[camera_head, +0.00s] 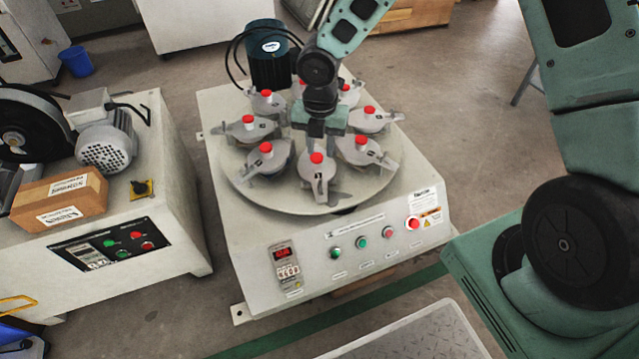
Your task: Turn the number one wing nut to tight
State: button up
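A round grey turntable (235,178) on a white machine carries a ring of several grey lidded pots, each with a red knob and a grey clamp. The front pot (318,178) has a red knob (316,158) and a small dark mark. The marks are too small to read, so I cannot tell which wing nut is number one. My gripper (318,130) points down over the middle of the ring, behind the front pot. Its fingertips are hard to make out, and I see nothing held in it. Some rear pots are partly hidden by my arm.
The machine's front panel has a red display (283,254) and several buttons, including a red one (412,223). A dark motor (268,62) with cables stands behind the turntable.

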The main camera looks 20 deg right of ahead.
aim_at(320, 182)
notch_tip(320, 182, down, 12)
jog(key=b, duration=0.4)
grip_shut()
